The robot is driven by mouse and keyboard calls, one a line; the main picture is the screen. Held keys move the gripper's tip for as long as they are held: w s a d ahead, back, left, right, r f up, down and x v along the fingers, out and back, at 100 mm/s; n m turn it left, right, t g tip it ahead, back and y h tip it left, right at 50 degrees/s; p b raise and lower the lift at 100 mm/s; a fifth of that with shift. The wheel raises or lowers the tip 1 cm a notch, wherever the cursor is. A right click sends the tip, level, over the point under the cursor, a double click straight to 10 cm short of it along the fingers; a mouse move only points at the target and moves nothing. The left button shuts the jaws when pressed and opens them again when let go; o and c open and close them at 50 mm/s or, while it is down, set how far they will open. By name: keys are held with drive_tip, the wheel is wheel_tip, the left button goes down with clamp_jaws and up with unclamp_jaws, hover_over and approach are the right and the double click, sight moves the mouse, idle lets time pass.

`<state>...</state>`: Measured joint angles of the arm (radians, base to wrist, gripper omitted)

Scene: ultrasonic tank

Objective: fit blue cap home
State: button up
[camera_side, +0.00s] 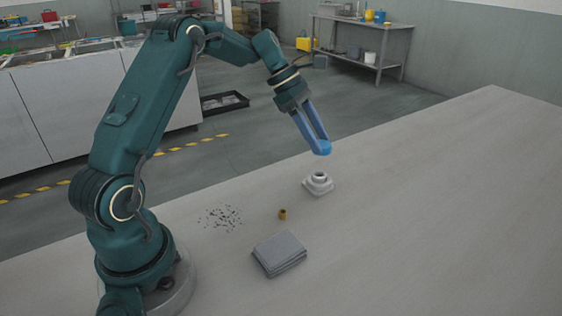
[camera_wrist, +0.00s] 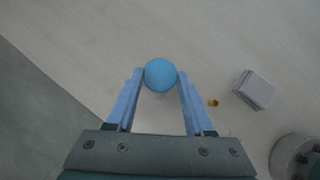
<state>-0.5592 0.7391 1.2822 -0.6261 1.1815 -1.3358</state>
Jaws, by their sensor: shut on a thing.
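The blue cap (camera_side: 321,149) is between the fingertips of my gripper (camera_side: 317,141), which is shut on it. In the wrist view the cap (camera_wrist: 159,73) shows as a round blue disc between the two blue fingers. A white fitting (camera_side: 318,184) with a square-looking base and a round, open neck stands on the table. My gripper holds the cap above this fitting, clearly apart from it. In the wrist view the fitting is mostly hidden behind the cap and fingers.
A small brass piece (camera_side: 283,214) and a stack of grey cloths or sheets (camera_side: 280,252) lie nearer my base. Dark specks (camera_side: 220,218) are scattered on the table (camera_side: 430,220). The table's right side is clear.

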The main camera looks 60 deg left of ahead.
sight(321, 177)
drive_tip(key=shift+f, duration=2.9)
drive_tip(key=shift+f, duration=1)
idle(1.4)
drive_tip(key=o, duration=1.4)
drive_tip(key=shift+c, duration=0.2)
drive_tip(key=v, duration=0.5)
drive_tip(key=shift+r, duration=0.1)
